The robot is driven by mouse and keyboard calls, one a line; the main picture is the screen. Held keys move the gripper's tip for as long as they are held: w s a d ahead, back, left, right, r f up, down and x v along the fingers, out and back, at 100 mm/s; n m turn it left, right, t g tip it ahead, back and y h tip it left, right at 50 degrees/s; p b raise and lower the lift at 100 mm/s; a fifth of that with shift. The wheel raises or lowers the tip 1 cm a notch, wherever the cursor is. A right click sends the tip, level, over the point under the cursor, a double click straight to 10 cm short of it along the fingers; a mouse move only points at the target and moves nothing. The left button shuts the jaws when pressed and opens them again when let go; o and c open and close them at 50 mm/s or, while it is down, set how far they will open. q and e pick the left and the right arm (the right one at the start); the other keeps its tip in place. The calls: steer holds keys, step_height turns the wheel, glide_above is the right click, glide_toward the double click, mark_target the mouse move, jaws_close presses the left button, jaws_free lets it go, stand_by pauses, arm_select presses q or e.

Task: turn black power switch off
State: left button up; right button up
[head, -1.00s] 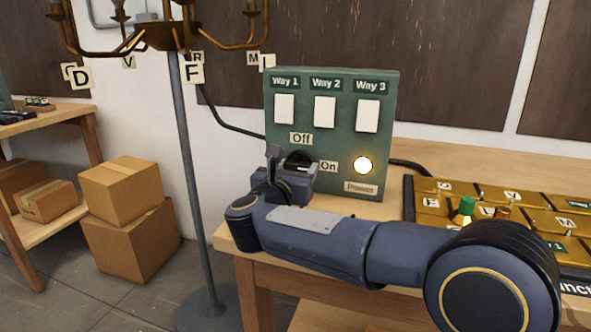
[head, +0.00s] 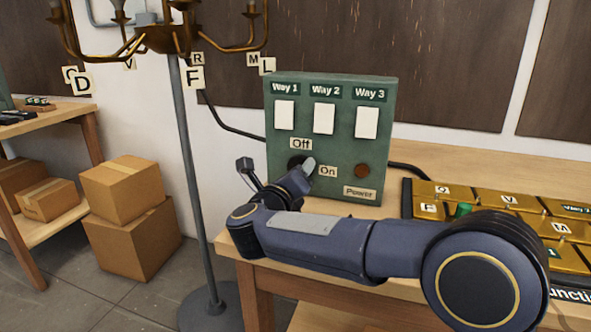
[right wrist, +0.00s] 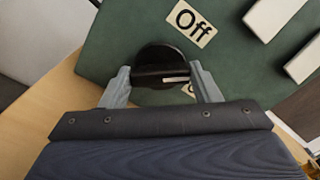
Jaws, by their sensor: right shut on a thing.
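The green switch box (head: 335,155) stands on the wooden bench, with Off and On labels on its front. The round black power switch (right wrist: 157,66) shows in the right wrist view below the Off label (right wrist: 191,23). My right gripper (right wrist: 163,82) is shut on the switch, one grey finger at each side of it. In the head view the right gripper (head: 305,172) covers part of the switch. The power lamp (head: 361,171) beside the On label (head: 327,171) is dark. My left gripper is not in view.
A brass chandelier (head: 160,38) on a grey pole stands left of the bench, with letter tags hanging from it. A brass panel (head: 515,200) with a green piece lies on the bench to the right. Cardboard boxes (head: 130,235) are stacked on the floor at left.

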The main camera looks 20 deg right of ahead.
steer(key=n+p, duration=0.3)
steer(key=n, duration=0.2)
steer(key=shift+r+n, duration=0.1)
steer(key=shift+n, duration=0.2)
steer(key=shift+n+p, duration=1.45)
steer(key=shift+n, duration=0.65)
steer(key=shift+f, duration=0.2)
steer(key=o, duration=1)
steer(key=shift+a+r, duration=0.1)
steer(key=v, duration=0.7)
steer(key=shift+s+a, duration=0.2)
steer(key=shift+s, duration=0.15)
